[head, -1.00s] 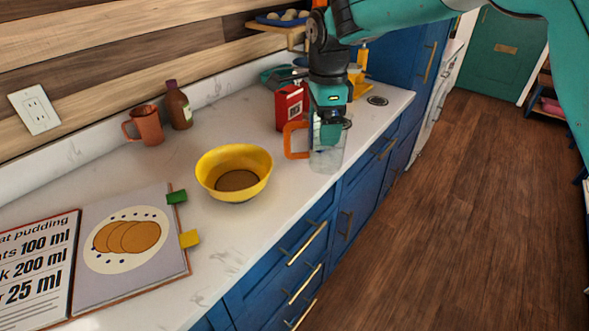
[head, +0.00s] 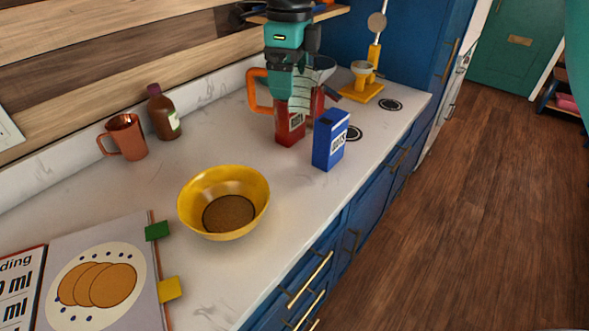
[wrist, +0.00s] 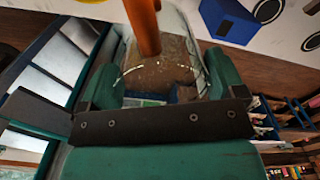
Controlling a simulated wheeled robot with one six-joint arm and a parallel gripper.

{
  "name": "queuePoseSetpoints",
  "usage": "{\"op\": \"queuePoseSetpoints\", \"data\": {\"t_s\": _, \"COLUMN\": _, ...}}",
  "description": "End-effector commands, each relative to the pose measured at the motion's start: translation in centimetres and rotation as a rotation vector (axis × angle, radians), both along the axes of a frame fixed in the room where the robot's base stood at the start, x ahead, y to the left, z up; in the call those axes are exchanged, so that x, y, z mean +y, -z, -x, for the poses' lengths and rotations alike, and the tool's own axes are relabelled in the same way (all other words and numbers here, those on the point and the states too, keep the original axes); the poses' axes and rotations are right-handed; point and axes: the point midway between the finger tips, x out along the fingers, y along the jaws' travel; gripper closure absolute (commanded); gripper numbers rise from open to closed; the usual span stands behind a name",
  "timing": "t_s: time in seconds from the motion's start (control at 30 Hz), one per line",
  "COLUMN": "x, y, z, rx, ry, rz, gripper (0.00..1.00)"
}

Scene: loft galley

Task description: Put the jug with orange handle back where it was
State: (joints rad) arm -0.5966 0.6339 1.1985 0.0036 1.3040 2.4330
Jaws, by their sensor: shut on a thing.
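The clear jug (head: 299,98) with an orange handle (head: 257,90) is in my gripper (head: 290,82), which is shut on it. In the head view the jug appears raised, overlapping the upper part of a red carton (head: 291,128); my gripper covers part of it. In the wrist view the orange handle (wrist: 143,25) rises between the two teal fingers (wrist: 165,80), with the clear wall of the jug around it. Whether the jug touches the carton I cannot tell.
A blue carton (head: 330,140) stands right of the red one. A yellow bowl (head: 190,205) with brown contents, a copper mug (head: 126,138), a brown bottle (head: 163,112) and an open recipe book (head: 140,235) are nearer. A yellow stand (head: 362,92) is farther back.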

Motion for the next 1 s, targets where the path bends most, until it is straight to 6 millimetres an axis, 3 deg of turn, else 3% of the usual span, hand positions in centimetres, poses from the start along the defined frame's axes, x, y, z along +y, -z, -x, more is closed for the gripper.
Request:
{"op": "queuePoseSetpoints", "data": {"t_s": 0.3, "x": -0.7, "y": 8.6, "z": -0.1, "rx": 0.006, "ry": 0.008, "rz": 0.004, "gripper": 0.40}}
{"op": "queuePoseSetpoints", "data": {"t_s": 0.5, "x": -0.6, "y": 13.0, "z": 0.0, "rx": 0.004, "ry": 0.007, "rz": 0.003, "gripper": 0.40}}
{"op": "queuePoseSetpoints", "data": {"t_s": 1.0, "x": -0.4, "y": 18.6, "z": 0.0, "rx": 0.001, "ry": 0.003, "rz": 0.001, "gripper": 0.40}}
